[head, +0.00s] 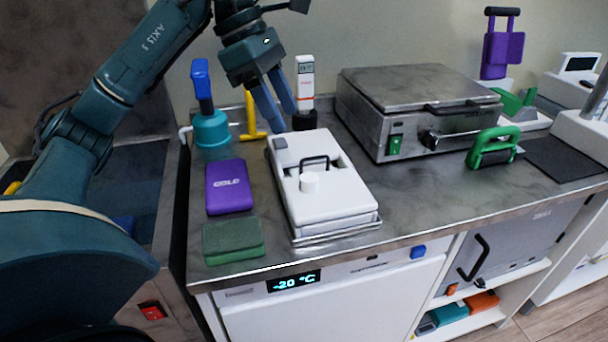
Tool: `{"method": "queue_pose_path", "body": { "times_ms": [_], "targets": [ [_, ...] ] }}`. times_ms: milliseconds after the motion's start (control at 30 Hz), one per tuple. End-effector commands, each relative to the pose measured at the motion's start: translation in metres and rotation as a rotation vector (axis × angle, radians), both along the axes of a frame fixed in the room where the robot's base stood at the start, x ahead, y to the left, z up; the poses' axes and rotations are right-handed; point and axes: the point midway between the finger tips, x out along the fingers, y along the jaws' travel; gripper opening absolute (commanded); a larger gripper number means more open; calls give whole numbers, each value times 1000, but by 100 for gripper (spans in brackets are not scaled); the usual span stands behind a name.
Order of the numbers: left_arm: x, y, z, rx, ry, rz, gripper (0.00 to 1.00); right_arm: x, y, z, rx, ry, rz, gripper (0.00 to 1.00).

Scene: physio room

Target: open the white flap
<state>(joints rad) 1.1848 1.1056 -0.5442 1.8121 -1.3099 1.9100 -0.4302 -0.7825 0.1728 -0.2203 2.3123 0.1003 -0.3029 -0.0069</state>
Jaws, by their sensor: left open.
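A white box-like unit (345,211) stands on the counter, with a white flap-like lid (335,181) on top that looks shut. The lid carries a black bar handle (313,163) and a small white round knob (309,182). My left gripper (283,120) is open and empty, fingers pointing down, above and behind the far left corner of the unit, apart from the handle. A white front panel (335,305) under the counter also looks shut. My right gripper is not in view.
A white bottle-like device (305,85) stands close behind the gripper. Left are a teal bottle (211,129), a yellow tool (251,117), a purple pack (229,187) and a green block (233,240). A metal press-like machine (410,112) stands right. Counter is bare at front right.

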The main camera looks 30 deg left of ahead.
Motion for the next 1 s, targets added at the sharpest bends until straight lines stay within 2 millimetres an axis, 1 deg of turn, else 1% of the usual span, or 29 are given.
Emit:
{"method": "queue_pose_path", "body": {
  "times_ms": [33,67,167,267,400,600,700,833,1000],
  "targets": [
    [-1,7,1,26,-7,10,51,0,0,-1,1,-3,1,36],
    [-2,9,1,37,-7,11,51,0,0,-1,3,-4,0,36],
    [-2,9,-6,48,-6,13,51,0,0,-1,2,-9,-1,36],
    [0,3,-21,48,-4,13,51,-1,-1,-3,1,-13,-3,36],
    [4,-8,-49,46,-2,12,51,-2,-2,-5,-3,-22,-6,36],
    [9,-23,-86,43,-4,12,51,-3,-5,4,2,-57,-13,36],
    [11,-29,-100,42,-5,12,51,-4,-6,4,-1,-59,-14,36],
    [13,-34,-112,43,-6,13,51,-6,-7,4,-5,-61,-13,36],
    [14,-37,-118,42,-7,12,51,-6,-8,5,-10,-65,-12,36]
  ]
}}
